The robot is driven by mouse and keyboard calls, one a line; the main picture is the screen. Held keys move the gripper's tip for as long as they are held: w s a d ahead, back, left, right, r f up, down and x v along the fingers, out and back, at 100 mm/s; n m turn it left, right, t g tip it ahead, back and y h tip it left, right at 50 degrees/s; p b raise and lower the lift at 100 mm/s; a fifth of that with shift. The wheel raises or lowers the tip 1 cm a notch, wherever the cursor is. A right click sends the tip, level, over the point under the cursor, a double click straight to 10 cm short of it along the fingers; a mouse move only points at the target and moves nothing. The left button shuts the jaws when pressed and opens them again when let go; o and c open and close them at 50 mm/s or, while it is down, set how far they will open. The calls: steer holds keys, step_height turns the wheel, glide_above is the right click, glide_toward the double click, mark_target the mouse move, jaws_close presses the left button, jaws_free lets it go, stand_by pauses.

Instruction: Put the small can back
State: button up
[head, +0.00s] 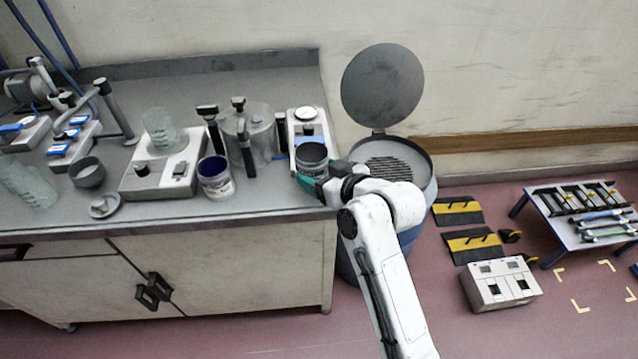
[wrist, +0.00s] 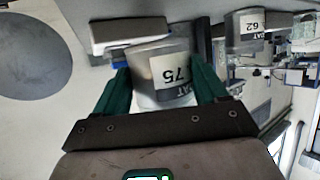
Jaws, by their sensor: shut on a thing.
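The small can is a grey open can (head: 312,155) with a dark inside, at the right end of the bench in the head view. In the wrist view, which is upside down, the can (wrist: 160,70) carries a white label reading 75. My gripper (head: 318,174) is shut on it, with a green finger on each side. The fingers (wrist: 162,85) also show in the wrist view. The can looks about upright; I cannot tell whether it touches the surface below.
A white device (head: 308,122) is just behind the held can. A clear round vessel (head: 248,130) with black-handled tools is nearby. A drum (head: 390,160) with a raised lid stands right of the bench.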

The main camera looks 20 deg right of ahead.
steer(key=shift+w+f, duration=0.2)
steer(key=shift+f, duration=0.05)
step_height(320, 180, down, 2)
steer(key=shift+w+a+f, duration=0.1)
steer(key=shift+f, duration=0.6)
steer(key=shift+f, duration=0.2)
steer(key=o, duration=1.1)
steer(key=shift+o, duration=0.2)
